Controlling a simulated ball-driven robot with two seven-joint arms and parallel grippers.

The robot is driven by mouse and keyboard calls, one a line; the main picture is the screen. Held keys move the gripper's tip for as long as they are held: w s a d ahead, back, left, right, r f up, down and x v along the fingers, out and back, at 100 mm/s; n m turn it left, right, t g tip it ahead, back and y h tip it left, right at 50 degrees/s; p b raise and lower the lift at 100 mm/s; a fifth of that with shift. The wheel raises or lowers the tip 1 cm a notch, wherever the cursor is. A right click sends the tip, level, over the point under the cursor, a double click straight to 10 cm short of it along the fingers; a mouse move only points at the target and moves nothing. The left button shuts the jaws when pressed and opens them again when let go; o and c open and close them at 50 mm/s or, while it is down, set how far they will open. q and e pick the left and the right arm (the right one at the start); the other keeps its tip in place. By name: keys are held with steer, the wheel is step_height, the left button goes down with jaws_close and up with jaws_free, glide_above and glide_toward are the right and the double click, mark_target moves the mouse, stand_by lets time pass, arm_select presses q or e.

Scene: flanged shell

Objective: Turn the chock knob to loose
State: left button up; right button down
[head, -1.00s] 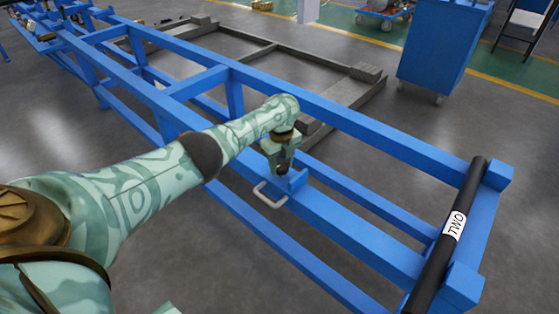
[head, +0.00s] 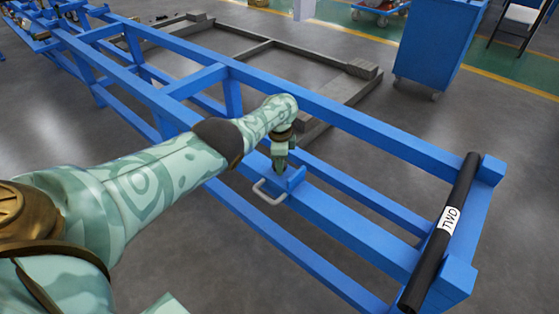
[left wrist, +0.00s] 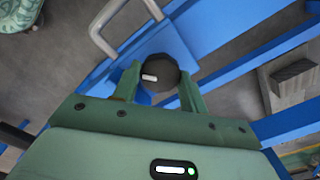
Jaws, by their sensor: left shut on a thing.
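The chock knob (left wrist: 161,72) is dark and round with a short white mark on its top, left of centre in the left wrist view. It sits on a small blue chock block (head: 298,179) on the blue frame's beam. My left gripper (head: 280,171) points down over it. In the left wrist view my left gripper (left wrist: 159,88) has a finger on each side of the knob and is shut on it. In the head view the gripper hides most of the knob. My right gripper is not in view.
A grey bent handle (head: 268,196) sticks out beside the chock. The long blue frame (head: 370,225) runs across the scene. A black roller labelled TWO (head: 440,235) lies across its near end. A blue cabinet (head: 428,45) and a grey floor frame (head: 325,95) stand beyond.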

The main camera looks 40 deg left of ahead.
arm_select(q)
steer(key=n, duration=0.4)
steer(key=shift+n, duration=0.4)
stand_by(0.4)
steer(key=o, duration=1)
steer(key=shift+c, duration=0.2)
step_height(320, 180, up, 16)
steer(key=p, duration=0.8)
steer(key=shift+r, duration=0.15)
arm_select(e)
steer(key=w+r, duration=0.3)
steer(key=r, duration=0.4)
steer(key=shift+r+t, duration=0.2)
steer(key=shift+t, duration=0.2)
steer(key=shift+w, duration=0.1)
